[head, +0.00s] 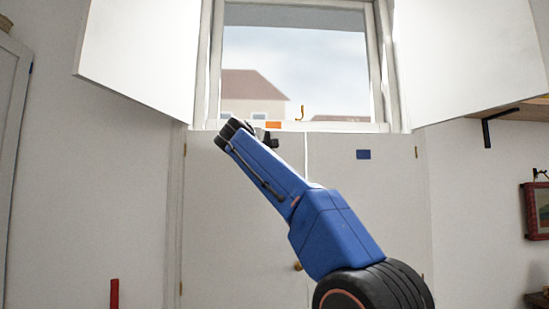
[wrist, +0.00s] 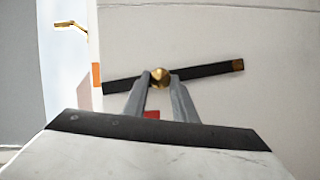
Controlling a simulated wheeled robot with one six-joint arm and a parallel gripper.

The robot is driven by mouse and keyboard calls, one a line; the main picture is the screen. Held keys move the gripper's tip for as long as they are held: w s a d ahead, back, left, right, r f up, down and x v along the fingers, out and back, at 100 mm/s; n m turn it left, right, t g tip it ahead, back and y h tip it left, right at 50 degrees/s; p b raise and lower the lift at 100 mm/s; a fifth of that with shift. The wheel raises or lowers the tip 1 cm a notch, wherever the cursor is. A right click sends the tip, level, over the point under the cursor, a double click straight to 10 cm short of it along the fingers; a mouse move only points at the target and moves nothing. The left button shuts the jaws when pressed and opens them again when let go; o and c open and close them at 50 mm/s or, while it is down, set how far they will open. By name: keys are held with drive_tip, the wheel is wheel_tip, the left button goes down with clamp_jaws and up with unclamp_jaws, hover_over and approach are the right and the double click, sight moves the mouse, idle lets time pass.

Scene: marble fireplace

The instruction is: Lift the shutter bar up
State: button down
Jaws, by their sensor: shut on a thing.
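The shutter bar (wrist: 208,73) is a dark flat bar with a brownish patch at its right end. It lies slightly tilted against a pale panel in the wrist view, right end higher. A round brass knob (wrist: 161,76) sits near its middle. My gripper (wrist: 161,80) has its two grey fingers closed on either side of this knob. In the head view my blue arm reaches up to just below the window, and its dark wrist end (head: 232,130) shows there. I cannot make out the bar in the head view.
A brass hook (head: 300,112) stands at the window's lower edge, near an orange patch (head: 273,125). Open white panels (head: 140,50) flank the window (head: 295,65). Pale cupboard doors (head: 365,220) are below. A shelf (head: 500,112) juts out at right.

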drive_tip(key=shift+a+f+n, duration=0.15)
drive_tip(key=shift+a+n, duration=0.15)
drive_tip(key=shift+a, duration=0.1)
drive_tip(key=c, duration=1.4)
unclamp_jaws()
drive_tip(key=shift+a, duration=0.1)
drive_tip(key=shift+c, duration=0.2)
drive_tip(key=f+v, duration=0.1)
drive_tip(key=v, duration=1.6)
drive_tip(key=shift+s+r, duration=0.2)
drive_tip(key=shift+r, duration=0.15)
